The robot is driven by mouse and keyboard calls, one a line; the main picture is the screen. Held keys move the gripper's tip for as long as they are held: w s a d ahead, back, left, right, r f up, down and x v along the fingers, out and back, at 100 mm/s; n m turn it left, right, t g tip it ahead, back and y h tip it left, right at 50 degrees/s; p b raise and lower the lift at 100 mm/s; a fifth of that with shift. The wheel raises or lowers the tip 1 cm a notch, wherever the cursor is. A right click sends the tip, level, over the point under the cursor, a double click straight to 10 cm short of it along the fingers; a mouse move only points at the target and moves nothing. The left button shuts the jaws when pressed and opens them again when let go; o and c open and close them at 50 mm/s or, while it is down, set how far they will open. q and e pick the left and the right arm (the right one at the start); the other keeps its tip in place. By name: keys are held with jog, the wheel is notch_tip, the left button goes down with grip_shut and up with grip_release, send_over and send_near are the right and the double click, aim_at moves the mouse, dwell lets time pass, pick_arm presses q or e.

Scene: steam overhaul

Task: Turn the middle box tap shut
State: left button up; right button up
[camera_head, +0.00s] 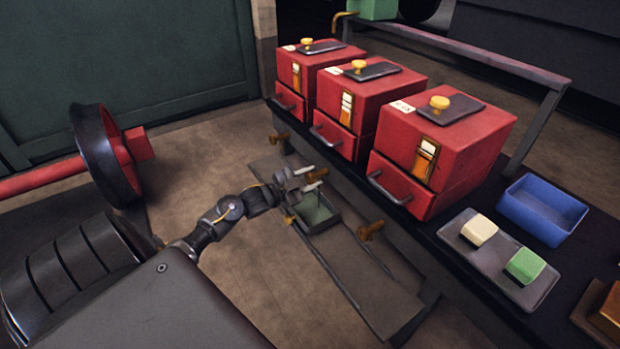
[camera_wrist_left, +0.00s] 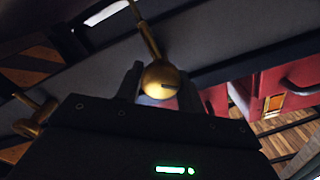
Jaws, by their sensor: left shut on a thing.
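The middle red box (camera_head: 382,91) stands between two like boxes on the dark bench. My left gripper (camera_head: 304,183) is at the bench's front, below the middle box. In the left wrist view, its two fingers (camera_wrist_left: 160,88) are shut on a brass tap (camera_wrist_left: 160,78), one on each side of its round end. A brass stem or lever runs up from it in that view. In the head view, the gripper mostly hides this tap. My right gripper is not in view.
Other brass taps stick out at left (camera_head: 280,136) and right (camera_head: 371,230). A shallow tray (camera_head: 318,217) lies below the gripper. A blue bin (camera_head: 543,207) and a grey tray (camera_head: 470,263) with a cream and a green block sit at the bench's right.

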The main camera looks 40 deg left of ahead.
pick_arm(q)
jog(key=m, duration=0.5)
jog(key=shift+d+f+m, duration=0.1)
jog(key=shift+f+m, duration=0.05)
jog(key=shift+m, duration=0.15)
jog(key=m, duration=0.3)
jog(key=shift+b, duration=0.35)
jog(key=shift+m, duration=0.9)
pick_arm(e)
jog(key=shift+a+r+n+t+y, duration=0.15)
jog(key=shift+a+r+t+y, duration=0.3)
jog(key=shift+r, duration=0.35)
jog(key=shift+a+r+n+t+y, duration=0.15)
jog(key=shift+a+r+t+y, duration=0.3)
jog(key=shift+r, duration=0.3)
pick_arm(q)
jog(key=shift+f+m, duration=0.1)
jog(key=shift+m, duration=0.2)
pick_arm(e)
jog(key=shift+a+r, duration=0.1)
pick_arm(q)
jog(key=o, duration=0.9)
jog(key=shift+s, duration=0.1)
